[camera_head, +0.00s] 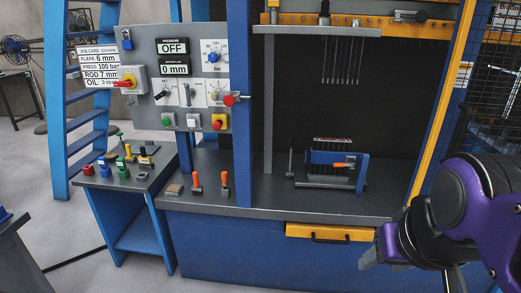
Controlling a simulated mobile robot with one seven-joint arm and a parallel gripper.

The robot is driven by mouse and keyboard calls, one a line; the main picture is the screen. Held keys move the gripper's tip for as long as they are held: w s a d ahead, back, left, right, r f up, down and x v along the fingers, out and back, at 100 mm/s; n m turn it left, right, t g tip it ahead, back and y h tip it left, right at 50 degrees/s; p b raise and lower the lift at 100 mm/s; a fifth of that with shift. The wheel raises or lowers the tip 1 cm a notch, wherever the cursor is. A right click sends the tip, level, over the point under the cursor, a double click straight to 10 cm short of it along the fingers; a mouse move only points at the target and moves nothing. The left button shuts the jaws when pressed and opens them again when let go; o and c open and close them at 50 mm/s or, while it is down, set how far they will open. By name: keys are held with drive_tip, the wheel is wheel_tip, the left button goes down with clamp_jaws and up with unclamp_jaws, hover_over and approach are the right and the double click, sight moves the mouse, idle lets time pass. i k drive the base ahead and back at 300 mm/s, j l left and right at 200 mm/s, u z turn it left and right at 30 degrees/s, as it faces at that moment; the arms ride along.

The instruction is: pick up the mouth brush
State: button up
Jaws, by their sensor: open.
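I cannot tell for sure which item is the mouth brush. Two small upright orange-handled tools, a left one (197,183) and a right one (225,185), stand on the grey bench top (300,207); either may be it. A small brown block (174,190) lies left of them. My gripper (368,257) is at the lower right, in front of the bench and well to the right of these tools. It is open, and I see nothing held in it.
A blue-framed fixture (322,158) with rods stands on the bench. A side table (128,175) holds coloured parts. A yellow drawer (330,232) is under the bench.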

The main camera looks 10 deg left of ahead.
sight(196, 189)
drive_tip(key=i+j, duration=0.3)
drive_tip(key=j, duration=0.15)
drive_tip(key=i+j, duration=0.25)
drive_tip(key=j, duration=0.2)
drive_tip(key=i+j, duration=0.3)
drive_tip(key=j, duration=0.2)
drive_tip(key=i+j, duration=0.25)
drive_tip(key=j, duration=0.2)
drive_tip(key=i+j, duration=0.3)
drive_tip(key=j, duration=0.15)
drive_tip(key=j+u, duration=0.15)
drive_tip(key=j, duration=0.4)
drive_tip(key=i+j+u, duration=0.15)
drive_tip(key=j, duration=0.35)
drive_tip(key=z, duration=0.2)
drive_tip(key=i+l+z, duration=0.1)
drive_tip(key=i+l, duration=0.2)
drive_tip(key=l, duration=0.15)
